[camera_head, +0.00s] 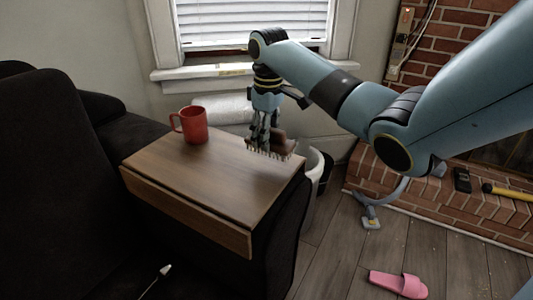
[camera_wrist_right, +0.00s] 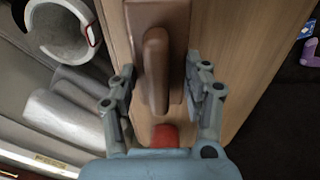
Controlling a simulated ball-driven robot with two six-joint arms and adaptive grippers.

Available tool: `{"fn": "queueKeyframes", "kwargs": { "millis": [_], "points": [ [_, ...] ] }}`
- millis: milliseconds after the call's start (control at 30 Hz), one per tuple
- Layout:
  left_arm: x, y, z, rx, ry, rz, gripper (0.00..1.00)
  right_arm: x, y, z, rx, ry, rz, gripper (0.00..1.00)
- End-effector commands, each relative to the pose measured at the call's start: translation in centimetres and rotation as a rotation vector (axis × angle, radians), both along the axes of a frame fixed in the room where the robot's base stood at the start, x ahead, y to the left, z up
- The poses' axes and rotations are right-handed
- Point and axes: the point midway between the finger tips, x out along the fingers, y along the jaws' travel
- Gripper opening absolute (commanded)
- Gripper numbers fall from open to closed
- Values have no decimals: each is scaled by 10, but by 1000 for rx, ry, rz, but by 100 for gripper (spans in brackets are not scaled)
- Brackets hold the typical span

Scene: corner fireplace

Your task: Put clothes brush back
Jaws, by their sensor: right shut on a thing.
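The brown clothes brush (camera_head: 283,143) is above the right end of the wooden armrest board (camera_head: 200,170), bristles down. My right gripper (camera_head: 264,138) comes from above and is shut on it. In the right wrist view, the brush (camera_wrist_right: 155,70) lies between the two fingers of the right gripper (camera_wrist_right: 162,95), with its raised handle running lengthwise. I cannot tell whether the bristles touch the board. My left gripper is not in view.
A red mug (camera_head: 194,127) stands at the board's back left. A dark sofa (camera_head: 60,170) is at left. A white bin (camera_head: 313,170) stands right of the board. A pink slipper (camera_head: 400,284) lies on the floor. The board's front and middle are clear.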

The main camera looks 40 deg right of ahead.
Motion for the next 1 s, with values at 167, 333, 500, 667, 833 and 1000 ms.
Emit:
{"fn": "queueKeyframes", "kwargs": {
  "millis": [167, 333, 500, 667, 833, 1000],
  "points": [
    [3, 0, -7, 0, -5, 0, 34, 1, 1, -17, 1, 3, 0, 2],
    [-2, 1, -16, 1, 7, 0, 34, 0, 1, -42, -1, 3, -1, 2],
    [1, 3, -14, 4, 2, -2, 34, 1, 0, -40, -1, 0, -1, 2],
    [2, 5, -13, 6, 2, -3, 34, 1, 1, -42, 0, 0, -1, 2],
    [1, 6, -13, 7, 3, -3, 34, 1, 0, -42, 0, 0, -1, 68],
    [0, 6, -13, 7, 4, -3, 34, 1, 0, -42, 0, 0, -1, 72]
  ]
}}
